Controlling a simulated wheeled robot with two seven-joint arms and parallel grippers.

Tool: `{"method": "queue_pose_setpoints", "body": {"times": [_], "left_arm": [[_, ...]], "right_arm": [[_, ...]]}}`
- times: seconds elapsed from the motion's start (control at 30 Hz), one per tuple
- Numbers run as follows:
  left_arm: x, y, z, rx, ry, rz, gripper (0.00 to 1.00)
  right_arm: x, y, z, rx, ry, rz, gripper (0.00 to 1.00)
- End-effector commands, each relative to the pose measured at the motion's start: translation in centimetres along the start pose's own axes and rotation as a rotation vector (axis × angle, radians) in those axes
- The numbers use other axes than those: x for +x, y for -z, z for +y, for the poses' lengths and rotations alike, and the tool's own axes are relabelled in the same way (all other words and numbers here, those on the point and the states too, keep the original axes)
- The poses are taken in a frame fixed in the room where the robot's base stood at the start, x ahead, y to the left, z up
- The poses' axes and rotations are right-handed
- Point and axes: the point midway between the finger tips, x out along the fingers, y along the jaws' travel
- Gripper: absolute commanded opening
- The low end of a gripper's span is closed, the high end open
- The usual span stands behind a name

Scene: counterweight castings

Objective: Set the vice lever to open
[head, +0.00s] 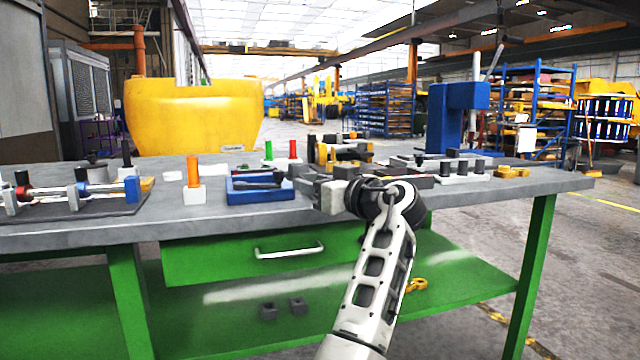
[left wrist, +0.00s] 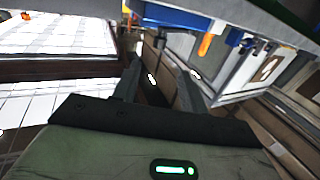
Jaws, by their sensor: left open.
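My left gripper (head: 318,186) is above the front of the grey bench top (head: 400,208), near the middle. In the left wrist view its two dark fingers (left wrist: 158,82) are apart with nothing between them. On the left of the bench a fixture (head: 60,192) has rods, grey blocks, a blue end block and an upright black handle (head: 127,156). At the back right stands a blue C-shaped press-like frame (head: 440,118) with a slanted grey lever (head: 492,62). I cannot tell for certain which is the vice, nor its lever's setting. My right gripper does not show.
A blue tray (head: 262,196) lies just left of my gripper, beside an orange post on a white block (head: 194,184). Green and red posts, a yellow-and-black part (head: 325,152) and several dark cylinders (head: 464,167) crowd the bench. A green drawer (head: 240,252) is below.

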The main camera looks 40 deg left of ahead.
Motion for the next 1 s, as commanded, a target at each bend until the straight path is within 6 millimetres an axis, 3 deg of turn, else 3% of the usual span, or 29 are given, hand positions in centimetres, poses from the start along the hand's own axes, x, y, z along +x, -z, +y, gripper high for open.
{"method": "queue_pose_setpoints", "body": {"times": [0.13, 0.4, 0.43, 0.53, 0.6, 0.83, 1.0], "left_arm": [[-1.1, 0.0, 0.0, 0.000, 0.001, 0.000, 0.43], [-1.3, 0.0, 0.0, 0.000, 0.001, 0.001, 0.43], [-1.3, 0.0, 0.0, 0.000, 0.001, 0.001, 0.40], [-0.8, 0.2, -0.1, 0.005, -0.003, 0.014, 0.12], [0.2, 0.5, -0.4, 0.019, -0.016, 0.052, 0.00], [6.3, 3.1, -3.6, 0.203, -0.160, 0.396, 0.00], [7.8, 4.8, -6.8, 0.483, -0.351, 0.696, 0.00]], "right_arm": [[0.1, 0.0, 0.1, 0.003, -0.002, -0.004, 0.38], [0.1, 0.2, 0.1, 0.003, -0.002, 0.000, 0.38], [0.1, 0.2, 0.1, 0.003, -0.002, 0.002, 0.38], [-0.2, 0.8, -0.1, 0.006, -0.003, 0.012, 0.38], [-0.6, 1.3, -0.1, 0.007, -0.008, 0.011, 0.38], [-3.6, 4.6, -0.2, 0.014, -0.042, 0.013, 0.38], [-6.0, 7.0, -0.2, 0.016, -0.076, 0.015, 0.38]]}}
